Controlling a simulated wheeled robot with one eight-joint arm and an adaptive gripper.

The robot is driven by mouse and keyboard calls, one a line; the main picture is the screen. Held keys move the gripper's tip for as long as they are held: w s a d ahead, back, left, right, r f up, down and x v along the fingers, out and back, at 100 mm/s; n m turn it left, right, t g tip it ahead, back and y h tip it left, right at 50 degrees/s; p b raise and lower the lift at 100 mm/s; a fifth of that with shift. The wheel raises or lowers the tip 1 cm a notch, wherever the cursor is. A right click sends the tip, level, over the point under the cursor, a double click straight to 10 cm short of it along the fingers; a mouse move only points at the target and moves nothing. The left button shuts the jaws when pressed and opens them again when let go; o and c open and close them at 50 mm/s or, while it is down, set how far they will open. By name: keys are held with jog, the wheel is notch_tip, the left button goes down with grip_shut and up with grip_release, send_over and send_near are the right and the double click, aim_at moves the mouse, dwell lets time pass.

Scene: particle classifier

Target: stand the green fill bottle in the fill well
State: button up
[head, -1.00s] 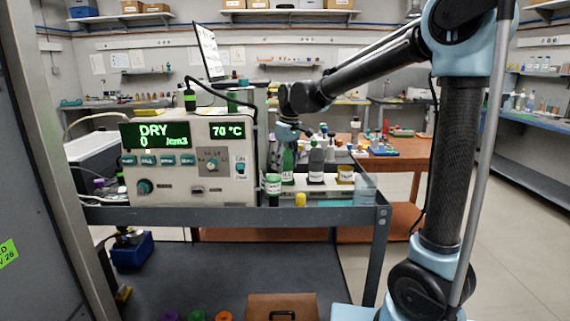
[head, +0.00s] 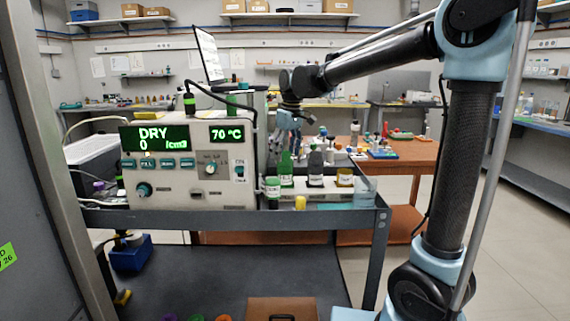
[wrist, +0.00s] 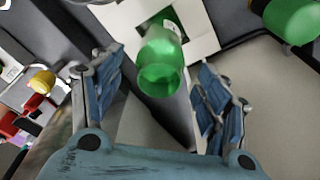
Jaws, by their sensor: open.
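The green fill bottle (head: 286,165) stands upright on the cart, at the left end of a row of labelled bottles. In the wrist view the green bottle (wrist: 160,60) shows from above, its mouth toward me and its lower part inside a white square surround (wrist: 204,42), which looks like the fill well. How deep it sits is hidden. My gripper (head: 291,122) is above the bottle in the head view. In the wrist view my gripper (wrist: 160,95) is open, with a finger on either side of the bottle's top and gaps on both sides.
A grey bottle (head: 316,160) and an amber one (head: 345,177) stand to the right. A green-topped jar (head: 272,187) stands in front left, and a yellow-capped item (head: 300,202) is near the cart edge. The analyser (head: 188,170), reading DRY, stands close on the left.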

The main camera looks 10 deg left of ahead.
jog(key=r, duration=0.6)
jog(key=shift+s+d+r, duration=0.25)
jog(key=shift+d, duration=0.15)
